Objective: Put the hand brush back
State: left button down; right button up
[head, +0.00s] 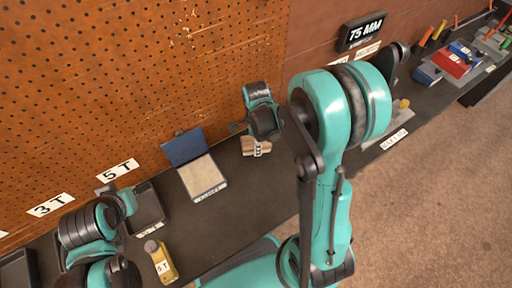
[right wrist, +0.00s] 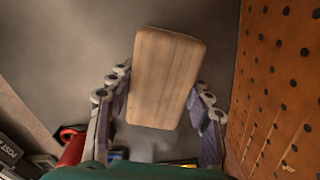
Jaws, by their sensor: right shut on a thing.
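The hand brush (head: 250,147) shows in the head view as a small tan wooden piece just under my right gripper (head: 257,141), above or at the dark bench top. In the right wrist view the brush's pale wooden block (right wrist: 165,75) stands between the two fingers of my right gripper (right wrist: 158,112), which is shut on it. Its bristles are not clear. My left gripper (head: 127,203) is at the lower left, by the dark tray under the 5 T label; its fingers are hidden, so I cannot tell its opening.
An open blue box (head: 184,147) with a pale inside stands left of the brush. The pegboard (head: 130,70) rises behind the bench. Coloured tools (head: 455,60) lie at the far right.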

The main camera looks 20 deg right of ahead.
notch_tip(320, 180, down, 3)
jog(key=shift+r+b, duration=0.15)
jog(key=shift+b, duration=0.3)
jog(key=shift+r, duration=0.1)
jog(key=o, duration=1.1)
